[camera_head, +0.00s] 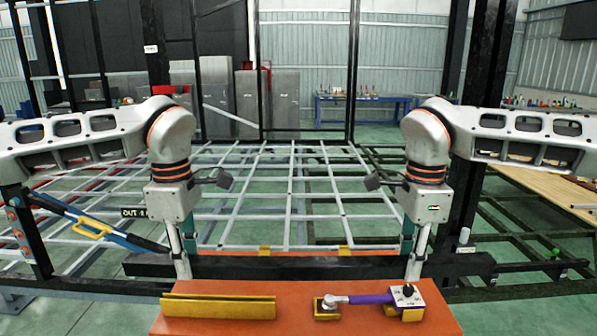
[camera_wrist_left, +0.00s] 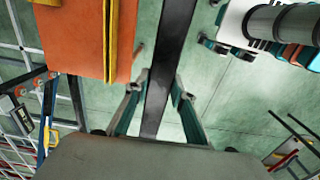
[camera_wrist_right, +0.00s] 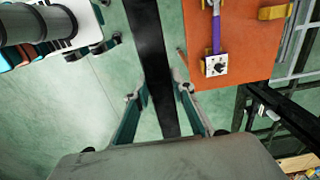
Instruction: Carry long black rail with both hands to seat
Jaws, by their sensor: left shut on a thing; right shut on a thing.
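The long black rail (camera_head: 310,266) runs level across the head view, behind the orange table top. My left gripper (camera_head: 183,268) points down and is shut on the rail near its left part. In the left wrist view the rail (camera_wrist_left: 168,60) passes between the fingers (camera_wrist_left: 160,105). My right gripper (camera_head: 415,268) points down and is shut on the rail near its right part. In the right wrist view the rail (camera_wrist_right: 150,50) passes between the fingers (camera_wrist_right: 160,98). Whether the rail touches anything beneath it cannot be told.
The orange table (camera_head: 240,326) stands in front of the rail. It holds a yellow channel piece (camera_head: 218,306) and a purple-handled tool (camera_head: 372,299) with a white block. A grey grid frame (camera_head: 270,190) lies behind. A black upright post (camera_head: 470,190) stands at right.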

